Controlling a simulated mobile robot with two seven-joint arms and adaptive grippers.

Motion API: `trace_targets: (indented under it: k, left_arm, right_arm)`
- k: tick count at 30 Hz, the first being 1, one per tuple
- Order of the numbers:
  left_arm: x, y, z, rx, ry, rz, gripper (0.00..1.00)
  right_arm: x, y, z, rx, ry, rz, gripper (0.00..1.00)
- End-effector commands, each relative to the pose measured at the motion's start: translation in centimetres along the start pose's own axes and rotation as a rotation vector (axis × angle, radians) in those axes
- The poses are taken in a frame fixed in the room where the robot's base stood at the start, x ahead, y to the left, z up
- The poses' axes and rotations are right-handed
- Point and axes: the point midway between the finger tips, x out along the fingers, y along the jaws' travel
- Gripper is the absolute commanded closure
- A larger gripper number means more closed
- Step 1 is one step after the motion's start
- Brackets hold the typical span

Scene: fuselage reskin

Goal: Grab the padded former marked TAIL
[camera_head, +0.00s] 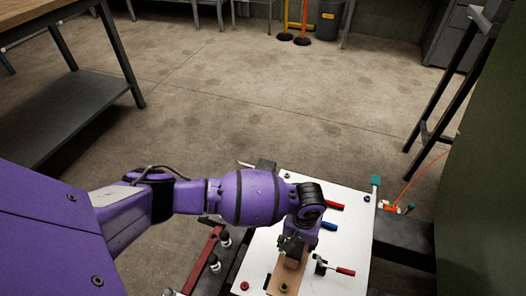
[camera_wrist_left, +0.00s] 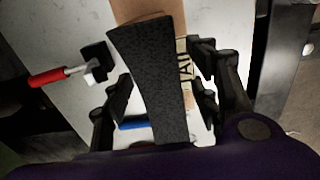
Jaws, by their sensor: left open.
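The padded former (camera_wrist_left: 150,70) has a dark speckled curved pad and a tan side with dark letters, partly hidden, that look like part of TAIL. In the head view a tan wooden piece (camera_head: 284,276) shows at the white plate's front, under my left gripper (camera_head: 292,245). In the left wrist view my left gripper (camera_wrist_left: 162,95) is open, with one finger on each side of the former. Gaps show between fingers and former on the left; on the right, contact cannot be told. My right gripper is out of view.
The white plate (camera_head: 350,240) carries red-handled clamps (camera_head: 345,271) and a blue-handled one (camera_head: 329,226). A red-handled clamp (camera_wrist_left: 50,77) stands left of the former in the wrist view. A dark beam (camera_head: 405,238) adjoins the plate's right side. Open floor lies beyond.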

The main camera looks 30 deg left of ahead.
Motion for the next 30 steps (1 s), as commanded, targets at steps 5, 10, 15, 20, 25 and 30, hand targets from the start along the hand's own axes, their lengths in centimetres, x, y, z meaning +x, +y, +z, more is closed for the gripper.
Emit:
trace_targets:
  k: [5,10,15,20,25,30]
  left_arm:
    - [2.7,0.1,-0.3,0.001,0.003,0.000,0.45]
    - [2.6,0.2,-0.3,0.001,0.006,0.001,0.45]
    - [2.6,0.2,-0.3,0.001,0.005,0.001,0.60]
    - [2.6,0.2,-0.3,0.001,0.005,0.001,0.81]
    - [2.6,0.2,-0.3,0.001,0.005,0.001,1.00]
    - [2.6,0.2,-0.3,0.001,0.005,0.002,1.00]
  right_arm:
    - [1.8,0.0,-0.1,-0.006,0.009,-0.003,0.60]
    - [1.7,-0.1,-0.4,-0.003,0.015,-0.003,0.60]
    - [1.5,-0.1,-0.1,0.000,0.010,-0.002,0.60]
    - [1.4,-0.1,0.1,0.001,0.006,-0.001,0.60]
    - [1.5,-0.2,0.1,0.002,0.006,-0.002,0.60]
    - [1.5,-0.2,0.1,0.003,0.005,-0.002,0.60]
